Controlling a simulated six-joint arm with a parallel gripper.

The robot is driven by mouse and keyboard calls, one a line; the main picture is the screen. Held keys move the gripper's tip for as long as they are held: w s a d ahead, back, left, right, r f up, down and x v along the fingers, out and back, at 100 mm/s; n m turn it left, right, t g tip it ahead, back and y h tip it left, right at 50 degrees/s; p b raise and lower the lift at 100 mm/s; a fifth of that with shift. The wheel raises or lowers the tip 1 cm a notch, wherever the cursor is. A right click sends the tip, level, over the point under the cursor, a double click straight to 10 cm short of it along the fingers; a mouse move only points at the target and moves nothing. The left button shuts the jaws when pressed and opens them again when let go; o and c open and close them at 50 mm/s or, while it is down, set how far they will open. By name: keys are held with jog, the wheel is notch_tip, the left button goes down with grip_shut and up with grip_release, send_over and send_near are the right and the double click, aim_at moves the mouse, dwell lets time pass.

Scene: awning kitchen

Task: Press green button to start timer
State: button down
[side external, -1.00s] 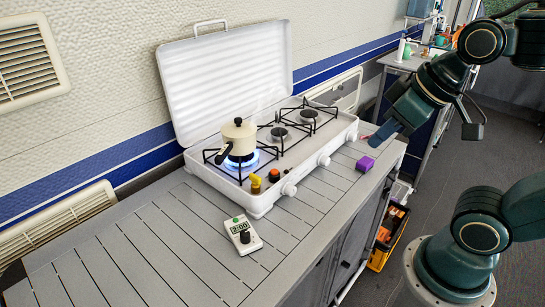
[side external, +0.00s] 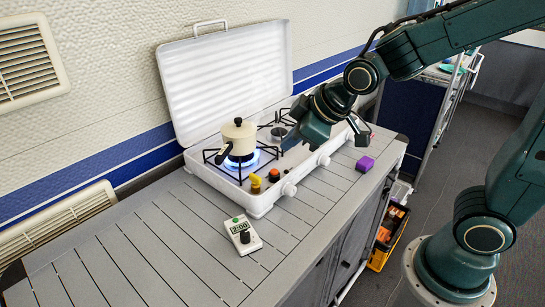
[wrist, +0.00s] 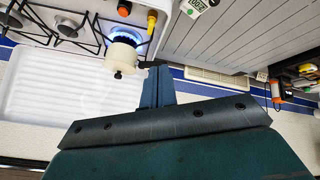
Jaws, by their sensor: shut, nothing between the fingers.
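The timer (side external: 253,245) is a small white box lying on the grey slatted counter, left of the stove. Its display reads 2:00, with a green button (side external: 236,219) at its far end and a dark knob at its near end. Part of the timer (wrist: 197,4) shows at the top edge of the wrist view. My gripper (side external: 287,148) is above the stove, to the right of and higher than the timer, and apart from it. In the wrist view my gripper (wrist: 158,80) has its fingers together with nothing between them.
The white stove (side external: 258,203) has a raised lid (side external: 225,75) behind it. A cream pot (side external: 240,135) stands over a lit blue flame. The counter around the timer is clear.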

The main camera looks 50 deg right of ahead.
aim_at(240, 222)
jog(key=w+a+f+n+t+y, duration=0.1)
jog(key=w+a+f+n, duration=0.4)
jog(key=w+a+f, duration=0.2)
jog(key=shift+w+a+f+n, duration=0.35)
jog(key=shift+w+f, duration=0.8)
jog(key=shift+f, duration=0.95)
jog(key=shift+f, duration=0.15)
jog(key=shift+f, duration=4.2)
jog(key=shift+f, duration=0.15)
jog(key=shift+f, duration=0.25)
jog(key=shift+f, duration=0.35)
jog(key=shift+r, duration=0.75)
